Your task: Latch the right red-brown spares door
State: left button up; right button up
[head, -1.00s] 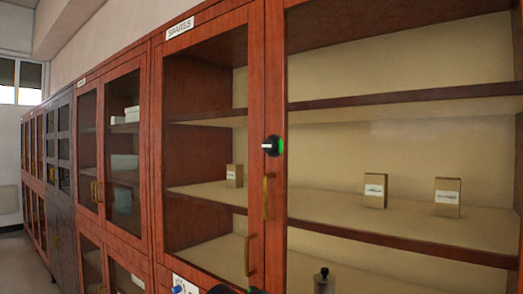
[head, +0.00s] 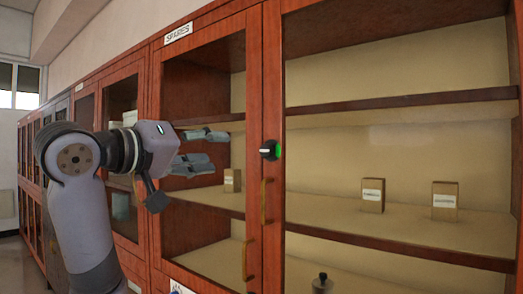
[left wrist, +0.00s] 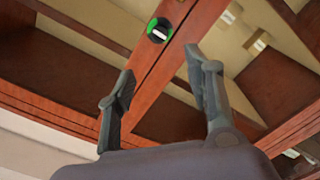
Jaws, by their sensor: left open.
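The right red-brown spares door (head: 269,80) is a wood frame around a large pane; it looks closed, but I cannot tell about a slight gap. On its left upright is a round black latch knob (head: 269,150) with a white mark and a green patch beside it. The knob also shows in the left wrist view (left wrist: 159,31), beyond the fingertips. My left gripper (head: 214,150) is open and empty, left of the knob and apart from it, in front of the left door. In the left wrist view its fingers (left wrist: 157,78) are spread. My right gripper is not in view.
Brass handles sit on the right door (head: 264,201) and left door (head: 247,259). A SPARES sign (head: 179,32) is above. Small boxes (head: 373,195) and a dark bottle (head: 322,284) stand inside the cabinet. More cabinets (head: 35,170) run away to the left.

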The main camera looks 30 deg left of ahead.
aim_at(264, 150)
pick_arm(q)
jog(key=w+p, duration=0.1)
jog(key=w, duration=0.4)
jog(key=w+p, duration=0.1)
jog(key=w, duration=0.4)
jog(key=w+d+p, duration=0.1)
jog(key=w+p, duration=0.1)
jog(key=w, duration=0.3)
jog(key=shift+d, duration=0.1)
jog(key=shift+w, duration=0.55)
jog(key=shift+c, duration=0.4)
grip_shut()
